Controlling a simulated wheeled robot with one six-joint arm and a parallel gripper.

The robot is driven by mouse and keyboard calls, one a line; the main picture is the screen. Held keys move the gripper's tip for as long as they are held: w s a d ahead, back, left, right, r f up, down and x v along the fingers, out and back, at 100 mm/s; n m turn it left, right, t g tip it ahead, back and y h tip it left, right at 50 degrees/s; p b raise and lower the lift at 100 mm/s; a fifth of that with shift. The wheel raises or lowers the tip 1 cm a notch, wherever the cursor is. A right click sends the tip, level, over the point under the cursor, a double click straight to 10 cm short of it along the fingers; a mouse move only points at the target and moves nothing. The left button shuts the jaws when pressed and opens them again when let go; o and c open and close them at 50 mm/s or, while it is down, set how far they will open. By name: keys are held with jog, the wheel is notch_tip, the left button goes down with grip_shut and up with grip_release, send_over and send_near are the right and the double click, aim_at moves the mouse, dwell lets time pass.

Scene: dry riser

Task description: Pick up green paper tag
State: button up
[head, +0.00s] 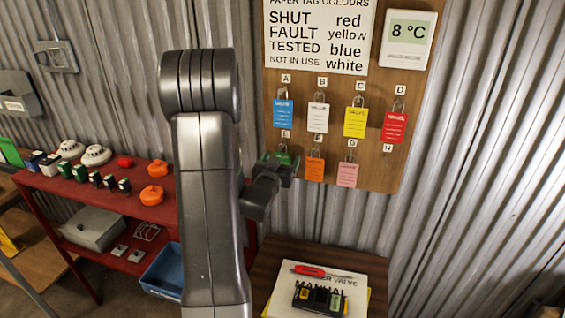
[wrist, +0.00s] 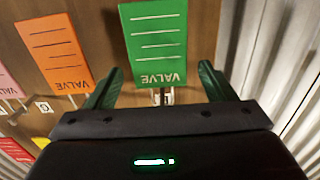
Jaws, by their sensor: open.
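The green paper tag (wrist: 158,42) hangs on the board and shows upside down in the wrist view, with "VALVE" and several lines on it. My gripper (wrist: 160,75) is open, with one finger on each side of the tag's VALVE end. I cannot tell whether the fingers touch the tag. A small padlock or hook shows behind that end, partly hidden by my gripper. In the head view my gripper (head: 283,163) is in front of place E on the board and mostly hides the green tag there.
An orange tag (head: 314,170) hangs close beside place E, then a pink tag (head: 347,174). Blue (head: 283,113), white, yellow and red tags hang above. A small table (head: 262,262) with a manual and red screwdriver stands below. A red shelf (head: 135,215) stands left.

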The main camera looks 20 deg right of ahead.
jog(key=c, duration=1)
jog(key=shift+c, duration=0.2)
jog(key=shift+r, duration=0.15)
